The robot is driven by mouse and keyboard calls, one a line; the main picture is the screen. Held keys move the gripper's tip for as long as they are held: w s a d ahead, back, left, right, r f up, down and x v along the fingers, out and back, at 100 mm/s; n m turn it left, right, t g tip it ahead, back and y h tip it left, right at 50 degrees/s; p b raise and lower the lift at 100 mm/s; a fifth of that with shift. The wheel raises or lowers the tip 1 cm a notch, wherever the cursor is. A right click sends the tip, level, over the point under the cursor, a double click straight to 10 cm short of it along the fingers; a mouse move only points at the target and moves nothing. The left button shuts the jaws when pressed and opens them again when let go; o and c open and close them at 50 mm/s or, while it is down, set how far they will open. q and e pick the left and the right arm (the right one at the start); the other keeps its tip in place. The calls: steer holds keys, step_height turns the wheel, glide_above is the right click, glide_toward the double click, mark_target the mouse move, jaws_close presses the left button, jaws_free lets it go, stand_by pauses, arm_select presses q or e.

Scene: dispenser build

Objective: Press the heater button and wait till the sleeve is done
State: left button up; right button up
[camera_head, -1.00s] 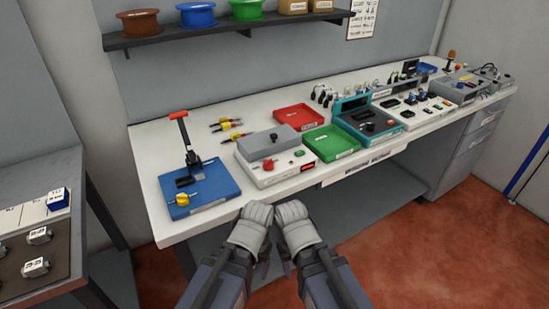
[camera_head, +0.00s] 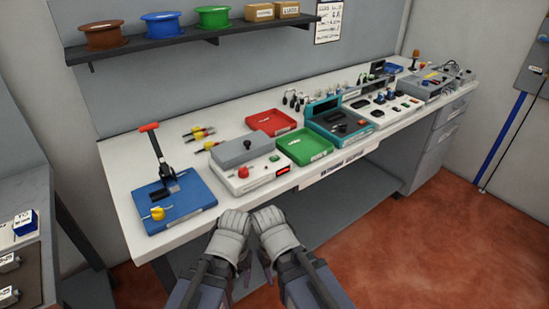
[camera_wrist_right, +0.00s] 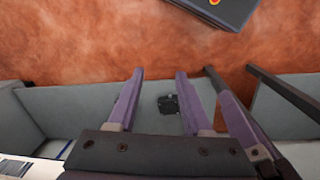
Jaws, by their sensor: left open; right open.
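The heater (camera_head: 258,178) is a white box with a grey lid on the workbench. A red button (camera_head: 243,172) is on its front, beside a small lit red display (camera_head: 283,170) whose text is too small to read. No sleeve can be made out. My left gripper (camera_head: 234,222) and right gripper (camera_head: 268,220) are side by side in front of the bench edge, apart from the heater. In the right wrist view, the right gripper (camera_wrist_right: 168,88) has its purple fingers spread with nothing between them. The left gripper is also open.
Left of the heater is a blue base (camera_head: 175,203) with a red-handled lever. A green tray (camera_head: 305,147) and a red tray (camera_head: 270,122) lie to its right and behind. Several pliers lie behind it. More devices line the bench on the right. Open red floor is in front.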

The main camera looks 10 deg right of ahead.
jaws_close()
stand_by(1.6)
